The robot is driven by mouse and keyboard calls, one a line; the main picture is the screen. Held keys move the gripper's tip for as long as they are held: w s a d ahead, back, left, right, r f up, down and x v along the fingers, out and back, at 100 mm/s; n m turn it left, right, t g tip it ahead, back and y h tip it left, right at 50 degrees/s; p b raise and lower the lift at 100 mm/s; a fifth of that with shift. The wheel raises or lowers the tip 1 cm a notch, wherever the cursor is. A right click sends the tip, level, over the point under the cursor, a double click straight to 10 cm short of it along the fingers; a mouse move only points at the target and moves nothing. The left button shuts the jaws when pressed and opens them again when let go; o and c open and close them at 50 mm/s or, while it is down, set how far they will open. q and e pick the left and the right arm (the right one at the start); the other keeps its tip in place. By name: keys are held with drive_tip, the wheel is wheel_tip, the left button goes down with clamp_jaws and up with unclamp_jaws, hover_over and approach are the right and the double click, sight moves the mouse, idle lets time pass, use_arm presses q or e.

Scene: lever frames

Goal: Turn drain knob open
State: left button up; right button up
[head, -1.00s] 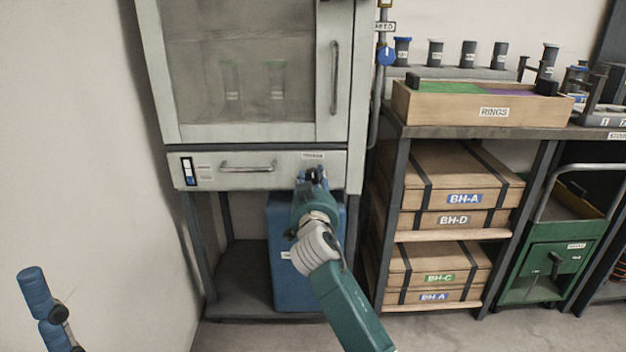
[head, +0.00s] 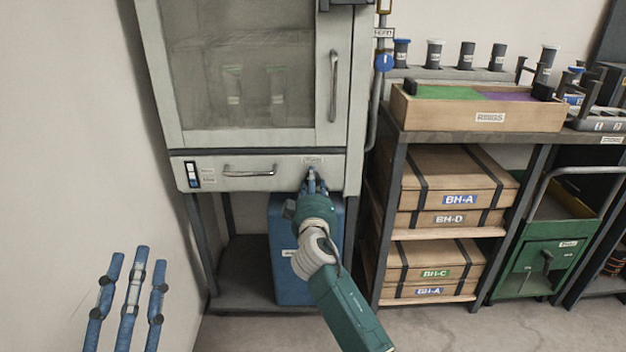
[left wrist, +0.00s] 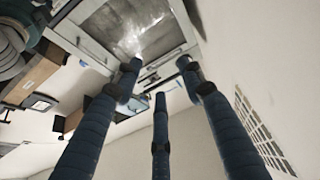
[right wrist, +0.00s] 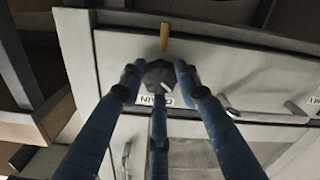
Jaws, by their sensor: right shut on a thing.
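The drain knob (right wrist: 158,76) is a small dark faceted knob on the pale cabinet panel, beside an upside-down label (right wrist: 155,101) in the right wrist view. A light mark shows on its face. My right gripper (right wrist: 158,80) has its three blue fingers around the knob and is shut on it. In the head view my right gripper (head: 313,182) reaches the right end of the panel and hides the knob, below the label (head: 313,160). My left gripper (head: 130,270) is at the lower left, fingers spread, open and empty. It also shows in the left wrist view (left wrist: 160,75).
A yellow strip (right wrist: 164,37) stands on the panel near the knob. The panel has a bar handle (head: 250,171) and a switch (head: 193,177). A blue container (head: 290,265) stands below. A shelf with wooden boxes (head: 455,165) is at right. A wall is left.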

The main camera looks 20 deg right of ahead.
use_arm(q)
drive_tip(key=shift+w+f+g+y+p, duration=0.15)
drive_tip(key=shift+w+f+g, duration=0.25)
drive_tip(key=shift+f, duration=0.45)
drive_tip(key=shift+w+f+g+y+p, duration=0.15)
drive_tip(key=shift+f+g, duration=0.3)
drive_tip(key=shift+f, duration=0.45)
drive_tip(key=shift+w+f+g+y+p, duration=0.15)
drive_tip(key=shift+w+f+g, duration=0.25)
drive_tip(key=shift+f, duration=0.45)
use_arm(e)
drive_tip(key=shift+w+a+r+n, duration=0.15)
drive_tip(key=shift+r+n, duration=0.35)
drive_tip(key=shift+n, duration=0.6)
drive_tip(key=o, duration=1.1)
drive_tip(key=shift+a, duration=0.1)
use_arm(q)
drive_tip(key=shift+a, duration=0.2)
use_arm(e)
drive_tip(key=shift+o, duration=0.2)
drive_tip(key=shift+f, duration=0.15)
drive_tip(key=shift+f, duration=0.1)
use_arm(q)
drive_tip(key=shift+d, duration=0.1)
